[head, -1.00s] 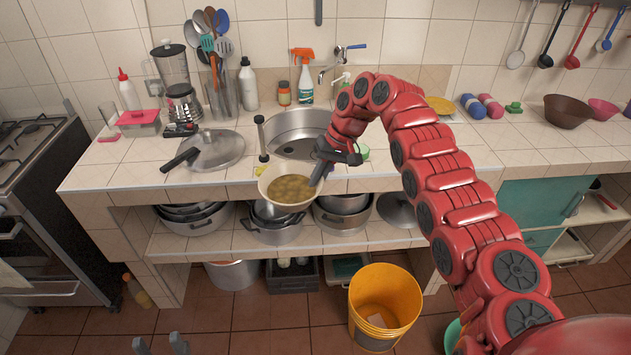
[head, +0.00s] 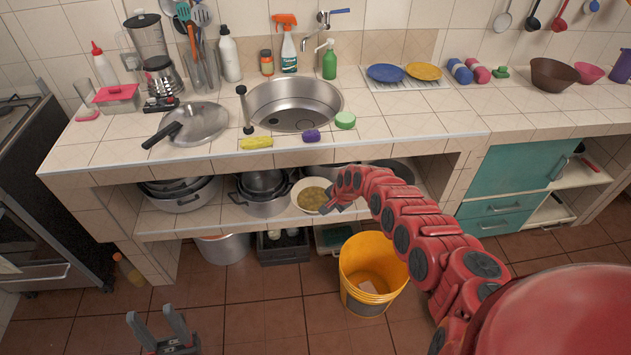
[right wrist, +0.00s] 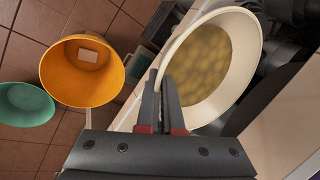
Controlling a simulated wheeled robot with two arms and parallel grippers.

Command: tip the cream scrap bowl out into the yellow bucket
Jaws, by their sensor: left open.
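The cream scrap bowl (head: 312,195) holds a murky yellow-brown content. It is in front of the lower shelf, below the counter edge and up and left of the bucket. My right gripper (head: 328,206) is shut on its rim; the right wrist view shows the fingers (right wrist: 172,105) closed on the rim of the bowl (right wrist: 222,60). The yellow bucket (head: 352,285) stands on the floor; it shows at the left of the right wrist view (right wrist: 75,98), apart from the bowl. My left gripper (head: 158,328) is open and empty at the bottom left, above the floor.
Pots (head: 262,190) stand on the lower shelf behind the bowl. The counter front edge (head: 270,157) is above it. A teal bucket (right wrist: 25,104) stands beside the yellow one in the right wrist view. Open floor (head: 250,300) lies left of the yellow bucket.

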